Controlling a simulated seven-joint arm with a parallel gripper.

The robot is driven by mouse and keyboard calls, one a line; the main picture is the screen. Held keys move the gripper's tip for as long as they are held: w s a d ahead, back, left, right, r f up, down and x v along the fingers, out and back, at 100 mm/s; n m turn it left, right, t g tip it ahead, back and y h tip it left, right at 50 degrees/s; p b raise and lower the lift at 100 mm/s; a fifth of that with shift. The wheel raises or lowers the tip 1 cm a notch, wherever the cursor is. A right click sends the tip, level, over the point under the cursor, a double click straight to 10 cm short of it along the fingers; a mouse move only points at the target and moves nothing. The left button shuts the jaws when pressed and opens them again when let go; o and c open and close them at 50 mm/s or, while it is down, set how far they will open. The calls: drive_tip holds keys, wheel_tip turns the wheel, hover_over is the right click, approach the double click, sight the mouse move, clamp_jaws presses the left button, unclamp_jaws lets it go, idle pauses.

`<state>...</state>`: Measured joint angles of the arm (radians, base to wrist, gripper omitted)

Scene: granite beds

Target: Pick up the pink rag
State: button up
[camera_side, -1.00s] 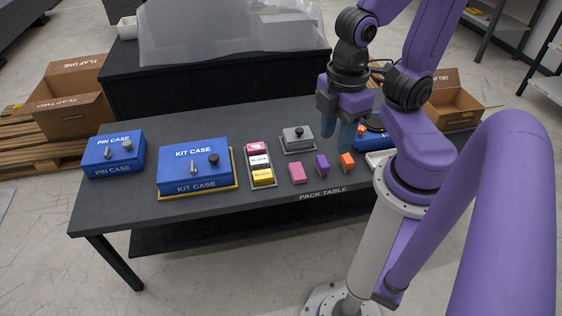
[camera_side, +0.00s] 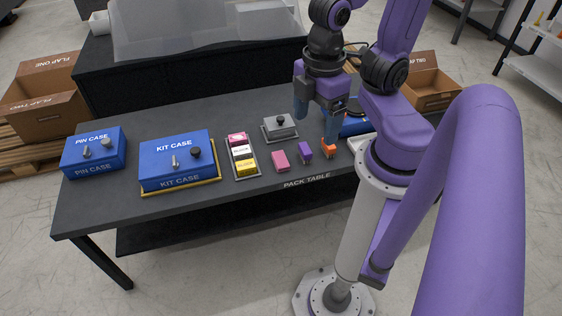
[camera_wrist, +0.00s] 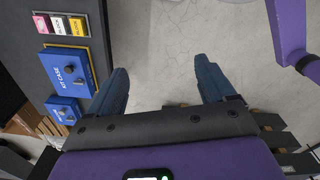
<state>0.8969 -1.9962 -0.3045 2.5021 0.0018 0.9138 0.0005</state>
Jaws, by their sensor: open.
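A plain pink block-like piece (camera_side: 281,161) lies on the dark pack table near its front edge; I cannot tell whether it is a folded rag. Another pink piece with a light mark (camera_side: 237,139) sits in the back slot of a narrow tray. My gripper (camera_side: 316,128) is above the table, to the right of the plain pink piece and apart from it. One finger overlaps the orange block in the side view; contact cannot be told. In the wrist view my gripper (camera_wrist: 161,70) is open with bare floor between its fingers. A pink piece also shows there in the tray (camera_wrist: 40,23).
A purple block (camera_side: 305,151) and an orange block (camera_side: 329,150) stand right of the plain pink piece. The tray (camera_side: 241,177) also holds white and yellow pieces. A grey lidded box (camera_side: 279,128), kit case (camera_side: 177,160) and pin case (camera_side: 93,152) stand on the table.

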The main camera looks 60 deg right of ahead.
drive_tip(key=w+d+f+m, duration=0.3)
drive_tip(key=w+f+m, duration=0.25)
drive_tip(key=w, duration=0.45)
drive_tip(key=w+d+f+m, duration=0.3)
drive_tip(key=w+f+m, duration=0.25)
drive_tip(key=w, duration=0.35)
drive_tip(key=m, duration=1.1)
hover_over(280, 158)
wheel_tip(280, 158, down, 16)
wheel_tip(280, 158, down, 12)
drive_tip(key=shift+w+r, duration=0.15)
drive_tip(key=shift+r, duration=0.05)
drive_tip(key=shift+d+f, duration=0.1)
drive_tip(key=shift+f, duration=2.55)
